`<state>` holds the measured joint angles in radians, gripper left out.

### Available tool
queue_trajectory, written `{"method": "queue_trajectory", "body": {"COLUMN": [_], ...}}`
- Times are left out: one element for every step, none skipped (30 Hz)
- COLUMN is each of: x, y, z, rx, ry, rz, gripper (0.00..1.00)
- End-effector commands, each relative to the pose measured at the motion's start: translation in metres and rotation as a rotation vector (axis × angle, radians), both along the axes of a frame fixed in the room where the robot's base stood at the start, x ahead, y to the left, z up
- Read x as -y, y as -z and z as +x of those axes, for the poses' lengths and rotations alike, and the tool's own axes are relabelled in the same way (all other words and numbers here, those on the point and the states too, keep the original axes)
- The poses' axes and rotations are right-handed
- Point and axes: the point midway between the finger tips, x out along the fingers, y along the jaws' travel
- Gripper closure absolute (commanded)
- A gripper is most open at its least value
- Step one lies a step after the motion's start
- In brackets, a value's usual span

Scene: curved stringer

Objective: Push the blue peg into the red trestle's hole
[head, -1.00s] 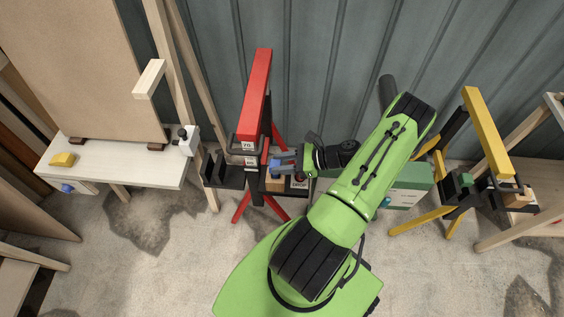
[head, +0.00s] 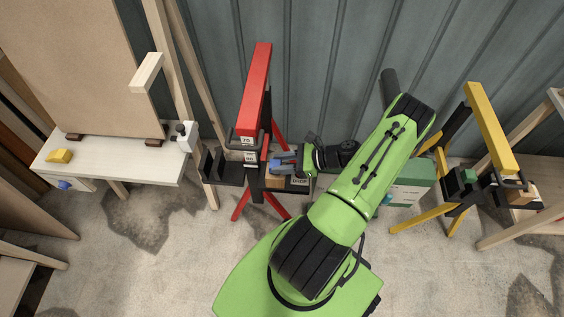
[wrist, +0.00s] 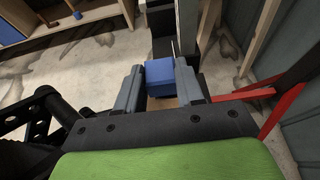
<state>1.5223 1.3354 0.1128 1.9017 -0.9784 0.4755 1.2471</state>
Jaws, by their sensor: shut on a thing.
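The red trestle (head: 257,90) stands left of centre in the head view, with a dark upright and small white labels under its red beam. My gripper (head: 280,166) is at the right side of that upright. In the wrist view my gripper (wrist: 160,85) is shut on the blue peg (wrist: 160,72), a blue block between the two grey fingers. The peg also shows as a small blue patch in the head view (head: 276,166). A dark part of the trestle lies just beyond the peg. The hole is hidden, and I cannot tell how deep the peg sits.
A white bench (head: 110,165) with a yellow block (head: 59,156) stands at the left. A yellow trestle (head: 488,130) stands at the right. A green box (head: 405,180) is behind my arm. A corrugated grey wall (head: 330,50) closes the back.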

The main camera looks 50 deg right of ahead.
Motion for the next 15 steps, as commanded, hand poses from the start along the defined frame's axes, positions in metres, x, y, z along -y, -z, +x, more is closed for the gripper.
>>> {"method": "queue_trajectory", "body": {"x": [0.0000,0.0000,0.0000,0.0000,0.0000,0.0000,0.0000,0.0000,0.0000,0.0000,0.0000,0.0000,0.0000,0.0000,0.0000], "y": [0.0023,0.0030,0.0040,0.0048,0.0055,0.0065,0.0073,0.0080,0.0091,0.0098,0.0105,0.0115,0.0111,0.0107,0.0105], "z": [0.0001,0.0000,0.0000,0.0000,0.0001,0.0000,0.0000,0.0001,0.0001,0.0000,0.0000,0.0001,0.0000,0.0001,0.0001], "rx": [0.000,0.000,0.000,0.000,0.000,0.000,0.000,0.000,0.000,0.000,0.000,0.000,0.000,0.000,0.000], "ry": [0.000,0.000,0.000,0.000,0.000,0.000,0.000,0.000,0.000,0.000,0.000,0.000,0.000,0.000,0.000], "rz": [0.000,0.000,0.000,0.000,0.000,0.000,0.000,0.000,0.000,0.000,0.000,0.000,0.000,0.000,0.000], "gripper": [1.00,1.00,1.00,1.00,1.00,1.00,1.00,1.00,1.00,1.00,1.00,1.00,0.60,0.55,0.49]}}
